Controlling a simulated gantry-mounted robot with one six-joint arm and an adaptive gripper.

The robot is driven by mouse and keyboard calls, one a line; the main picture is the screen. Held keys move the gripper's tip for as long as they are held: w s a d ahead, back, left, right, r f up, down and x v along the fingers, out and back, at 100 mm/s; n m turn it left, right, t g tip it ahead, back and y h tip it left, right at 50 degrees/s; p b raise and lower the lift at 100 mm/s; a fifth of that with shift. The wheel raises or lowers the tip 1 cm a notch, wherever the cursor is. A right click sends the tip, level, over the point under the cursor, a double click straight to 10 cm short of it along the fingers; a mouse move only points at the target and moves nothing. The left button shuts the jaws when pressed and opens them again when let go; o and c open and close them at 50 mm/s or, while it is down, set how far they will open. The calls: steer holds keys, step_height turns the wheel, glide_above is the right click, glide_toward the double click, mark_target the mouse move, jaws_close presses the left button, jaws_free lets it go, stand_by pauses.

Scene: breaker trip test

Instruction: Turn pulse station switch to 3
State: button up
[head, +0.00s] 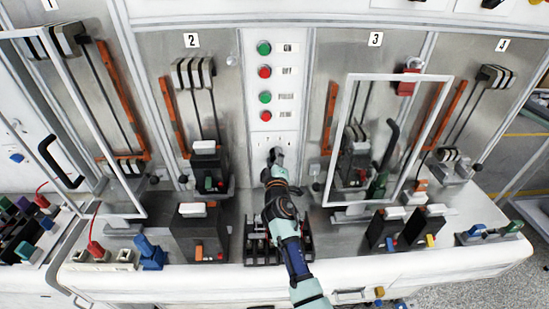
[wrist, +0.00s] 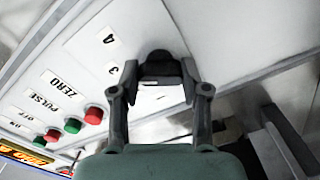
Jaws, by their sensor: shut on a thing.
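The pulse station switch is a black knob (wrist: 160,66) on the white panel. My gripper (wrist: 158,88) is shut on it, with one finger on each side. Printed marks 3 and 4 show to the left of the knob in the wrist view. Which mark the knob points at cannot be told. In the head view my gripper (head: 274,160) is at the lower end of the narrow white control panel (head: 287,125) between bays 2 and 3, and it hides most of the knob.
Green and red buttons (head: 265,72) line the panel above my gripper. A breaker unit (head: 206,165) stands to the left and a white open frame (head: 350,95) juts out to the right. Dark breaker units (head: 200,235) and coloured handles stand on the white bench (head: 350,271).

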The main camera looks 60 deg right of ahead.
steer(key=shift+n, duration=0.9)
steer(key=o, duration=1.1)
steer(key=shift+o, duration=0.2)
steer(key=v, duration=1.2)
